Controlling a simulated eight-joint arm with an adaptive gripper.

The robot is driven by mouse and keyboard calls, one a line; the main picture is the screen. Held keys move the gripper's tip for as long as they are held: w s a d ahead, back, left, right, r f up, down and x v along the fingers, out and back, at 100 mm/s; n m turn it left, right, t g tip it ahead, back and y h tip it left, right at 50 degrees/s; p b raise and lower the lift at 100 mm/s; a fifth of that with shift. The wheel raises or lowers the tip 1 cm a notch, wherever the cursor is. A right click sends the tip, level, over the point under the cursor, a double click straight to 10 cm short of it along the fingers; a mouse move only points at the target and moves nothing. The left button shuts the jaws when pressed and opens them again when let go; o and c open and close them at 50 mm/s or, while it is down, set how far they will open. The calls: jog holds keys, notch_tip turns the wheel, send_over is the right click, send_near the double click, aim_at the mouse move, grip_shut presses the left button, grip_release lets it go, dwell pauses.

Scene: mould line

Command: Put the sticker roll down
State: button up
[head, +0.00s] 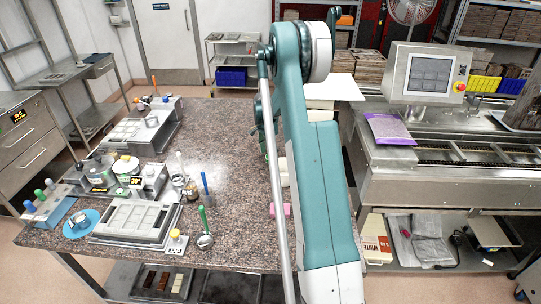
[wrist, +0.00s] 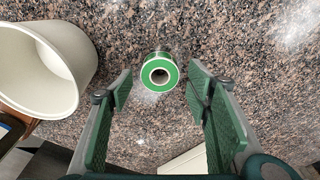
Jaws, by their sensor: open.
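In the wrist view the sticker roll (wrist: 160,74) is a small green and white roll with a dark round core. It appears to rest on the speckled granite worktop (wrist: 240,40). My gripper (wrist: 159,88) is open, with one green-padded finger on each side of the roll. Gaps show between the roll and both fingers. In the head view my teal arm stands in front of the worktop and hides the roll and most of my gripper.
A white tub (wrist: 75,75) stands left of the roll in the wrist view. A steel machine (head: 450,185) stands at the right.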

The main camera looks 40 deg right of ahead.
aim_at(267, 158)
notch_tip(267, 158, up, 10)
jog(key=a, duration=0.1)
jog(key=shift+a+r, duration=0.15)
jog(key=shift+w, duration=0.1)
dwell(0.7)
jog(key=s+a+r+n+t, duration=0.1)
jog(key=s+a+r+n, duration=0.25)
jog(key=a+r, duration=0.5)
jog(key=s+a+r+n+t, duration=0.1)
jog(key=s+a+r+n, duration=0.3)
jog(key=a, duration=0.7)
jog(key=s+a+r+n+t, duration=0.15)
jog(key=s+a+r, duration=0.25)
jog(key=a+r, duration=0.45)
jog(key=s+a+r+n+t, duration=0.2)
jog(key=s+a+n, duration=0.3)
jog(key=s+a, duration=0.85)
jog(key=s+a+f+n+t, duration=0.1)
jog(key=s+a+f+n, duration=0.1)
jog(key=s, duration=0.4)
jog(key=s+a+f+n+t+y, duration=0.1)
jog(key=s+a+f+n, duration=0.1)
jog(key=s+a+n, duration=0.2)
jog(key=shift+s+a+f, duration=0.4)
jog(key=shift+s+a, duration=1.2)
jog(key=shift+a, duration=0.15)
jog(key=shift+f+b, duration=0.15)
jog(key=shift+b, duration=0.15)
